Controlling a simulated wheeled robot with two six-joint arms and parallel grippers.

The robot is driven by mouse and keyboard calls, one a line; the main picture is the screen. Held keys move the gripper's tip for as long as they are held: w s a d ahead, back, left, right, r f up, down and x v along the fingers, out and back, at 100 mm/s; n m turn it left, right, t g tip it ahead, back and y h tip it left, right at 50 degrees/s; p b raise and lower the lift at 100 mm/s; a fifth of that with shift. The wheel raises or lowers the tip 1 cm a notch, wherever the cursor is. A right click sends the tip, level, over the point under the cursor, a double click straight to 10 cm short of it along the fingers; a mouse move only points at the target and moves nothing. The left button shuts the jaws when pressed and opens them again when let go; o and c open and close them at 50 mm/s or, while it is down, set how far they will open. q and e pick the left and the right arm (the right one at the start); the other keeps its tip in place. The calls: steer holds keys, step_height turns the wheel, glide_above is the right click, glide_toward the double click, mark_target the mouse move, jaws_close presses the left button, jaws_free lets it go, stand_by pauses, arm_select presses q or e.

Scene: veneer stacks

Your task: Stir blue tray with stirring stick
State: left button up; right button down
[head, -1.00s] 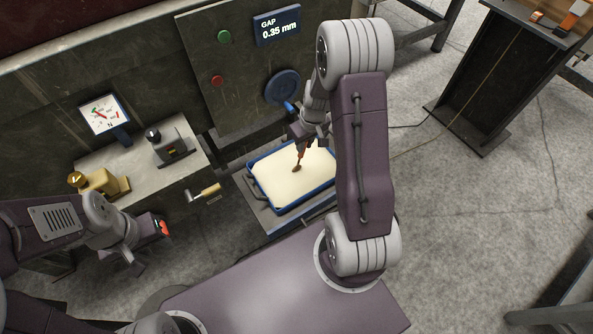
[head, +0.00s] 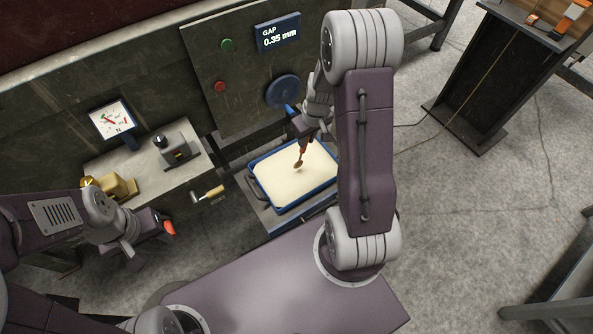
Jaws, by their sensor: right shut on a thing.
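The blue tray (head: 262,199) holds a cream-coloured fill (head: 290,182) and sits below the panel, in the middle of the head view. The stirring stick (head: 302,151) is brown, with a spoon-like tip (head: 298,164) over the fill. I cannot tell if the tip touches the surface. My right gripper (head: 305,131) is shut on the stick's upper part, above the tray's far side; the arm partly hides the tray's right side. My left gripper (head: 136,256) is at the lower left, away from the tray; its jaws are unclear.
A panel (head: 245,85) with a display reading 0.35 mm stands behind the tray.

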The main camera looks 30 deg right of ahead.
steer(key=shift+r, duration=0.1)
stand_by(0.3)
step_height(320, 180, up, 5)
steer(key=p, duration=0.4)
steer(key=shift+r+p, duration=0.1)
steer(key=shift+p, duration=0.2)
steer(key=shift+f, duration=0.2)
